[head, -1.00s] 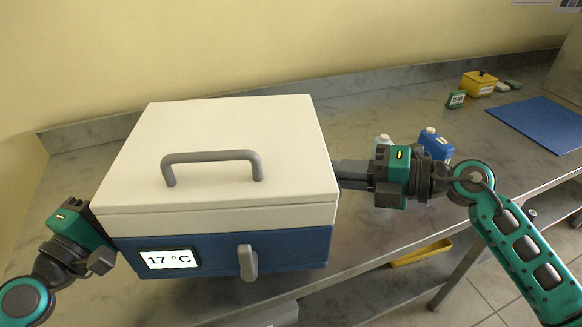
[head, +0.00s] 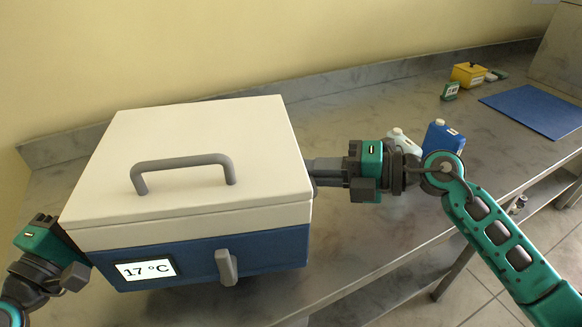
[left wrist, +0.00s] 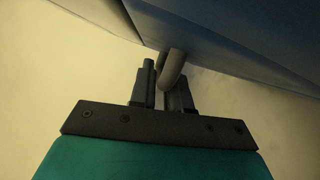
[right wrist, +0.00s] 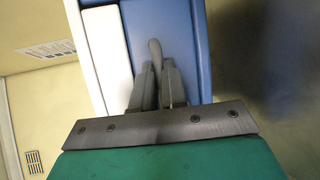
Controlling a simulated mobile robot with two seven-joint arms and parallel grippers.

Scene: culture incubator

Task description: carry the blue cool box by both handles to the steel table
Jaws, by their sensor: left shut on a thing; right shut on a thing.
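The blue cool box (head: 205,262) has a white lid with a grey top handle, a front latch and a display reading 17 °C. It is held over the steel table (head: 385,225); I cannot tell how far its base is above the top. My left gripper (left wrist: 165,90) is shut on the grey side handle (left wrist: 176,68) at the box's left. My right gripper (right wrist: 157,85) is shut on the other side handle (right wrist: 155,50) at the box's right.
A blue bottle (head: 442,137) and a pale bottle (head: 400,140) stand just right of my right gripper. A yellow container (head: 468,75), a small green timer (head: 450,91) and a blue mat (head: 535,110) lie farther back right. The wall runs behind the table.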

